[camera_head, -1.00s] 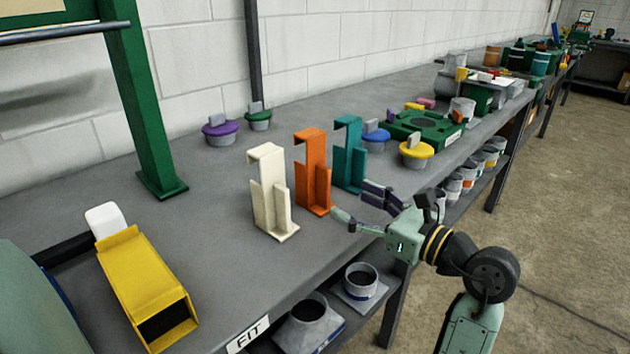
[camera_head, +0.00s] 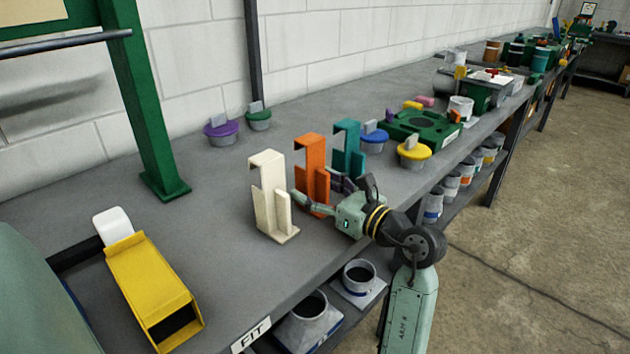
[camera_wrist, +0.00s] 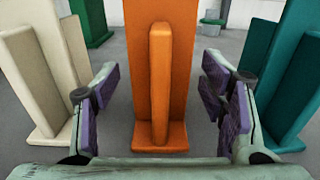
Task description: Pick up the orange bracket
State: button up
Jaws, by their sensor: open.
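The orange bracket (camera_head: 312,160) stands upright on the grey bench, between a cream bracket (camera_head: 268,200) and a teal bracket (camera_head: 347,150). In the wrist view the orange bracket (camera_wrist: 160,65) is centred, with its narrow upright flange facing me. My gripper (camera_head: 322,192) is at the orange bracket's front. Its two purple-padded fingers (camera_wrist: 160,98) are spread, one on each side of the flange, with a gap on both sides. The gripper partly hides the lower part of the orange bracket in the head view.
The cream bracket (camera_wrist: 40,80) stands close by my left finger and the teal bracket (camera_wrist: 285,80) close by the right one. A yellow dispenser (camera_head: 150,285) lies at the front left. Lidded pots and a green fixture (camera_head: 420,128) sit farther along the bench.

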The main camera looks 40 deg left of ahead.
jog(key=shift+c, duration=0.2)
jog(key=c, duration=1.4)
